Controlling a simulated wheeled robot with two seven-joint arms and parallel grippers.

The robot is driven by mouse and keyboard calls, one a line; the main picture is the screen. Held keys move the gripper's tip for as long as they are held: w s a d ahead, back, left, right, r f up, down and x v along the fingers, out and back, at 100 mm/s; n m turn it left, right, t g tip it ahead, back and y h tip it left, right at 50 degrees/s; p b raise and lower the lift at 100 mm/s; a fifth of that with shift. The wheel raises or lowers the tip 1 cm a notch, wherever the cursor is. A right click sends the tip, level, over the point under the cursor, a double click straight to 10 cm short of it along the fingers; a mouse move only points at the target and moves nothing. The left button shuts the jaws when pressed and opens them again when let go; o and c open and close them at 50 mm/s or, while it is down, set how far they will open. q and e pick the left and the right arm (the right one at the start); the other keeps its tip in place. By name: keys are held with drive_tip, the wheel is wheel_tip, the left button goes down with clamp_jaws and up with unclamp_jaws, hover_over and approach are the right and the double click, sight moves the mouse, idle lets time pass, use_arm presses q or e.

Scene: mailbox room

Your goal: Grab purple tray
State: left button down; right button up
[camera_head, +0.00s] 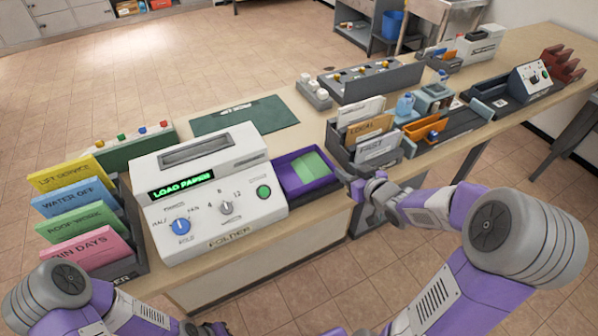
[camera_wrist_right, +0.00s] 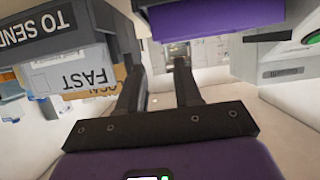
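The purple tray (camera_head: 291,180) sits at the right side of the white folder machine (camera_head: 205,190), with green paper (camera_head: 313,168) in it. The tray's purple side also shows at the top of the right wrist view (camera_wrist_right: 215,18). My right gripper (camera_head: 352,181) is just right of the tray's near right corner. In the wrist view its two dark fingers (camera_wrist_right: 158,70) stand apart with nothing between them. Whether a finger touches the tray is not clear. My left arm is low at the left, and its gripper (camera_head: 203,328) is partly cut off by the bottom edge.
A rack of coloured cards (camera_head: 80,210) is left of the machine. A green mat (camera_head: 243,115) lies behind. The floor before the counter is clear.

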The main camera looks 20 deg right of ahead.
sight(330, 161)
drive_tip(key=b+x, duration=0.1)
drive_tip(key=x, duration=0.3)
drive_tip(key=shift+w+f+b, duration=0.2)
drive_tip(key=shift+f+b, duration=0.15)
drive_tip(key=shift+w+f, duration=0.15)
drive_tip(key=shift+w, duration=0.4)
drive_tip(key=b+x, duration=0.2)
drive_tip(key=x, duration=0.2)
drive_tip(key=shift+w+d+f, duration=0.1)
drive_tip(key=shift+w+d, duration=0.05)
drive_tip(key=shift+w, duration=0.5)
clamp_jaws()
